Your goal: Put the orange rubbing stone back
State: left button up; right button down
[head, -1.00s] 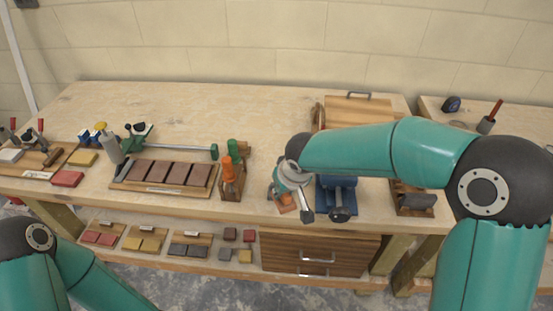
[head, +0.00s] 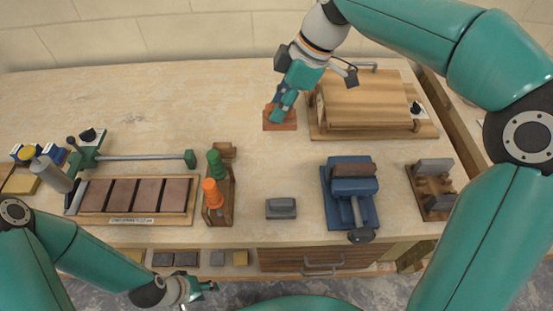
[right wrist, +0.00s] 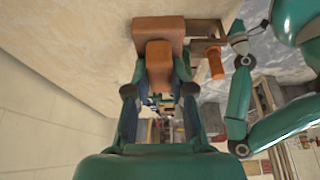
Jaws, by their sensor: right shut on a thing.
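The orange-brown rubbing stone (head: 281,126) is a flat block with a raised grip, at the back middle of the bench, left of the wooden box. My right gripper (head: 281,100) is shut on its grip from above. In the head view I cannot tell whether the stone touches the bench. In the right wrist view the stone (right wrist: 158,28) shows beyond the fingers, with its grip between them. My left gripper (head: 204,289) is low at the bench's front, empty as far as I see; its fingers are too small to judge.
A grey block (head: 281,208) lies on the bench front. A blue vise-like tool (head: 349,195) and a wooden rack (head: 432,188) stand right of it. Orange and green handled tools stand in a holder (head: 221,205). A wooden box (head: 367,100) is at back right. The back left is clear.

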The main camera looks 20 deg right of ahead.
notch_tip(320, 180, down, 18)
jog(key=shift+f, duration=0.1)
dwell(0.4)
jog(key=c, duration=1)
grip_release()
jog(key=v, duration=1.2)
jog(key=shift+s, duration=0.1)
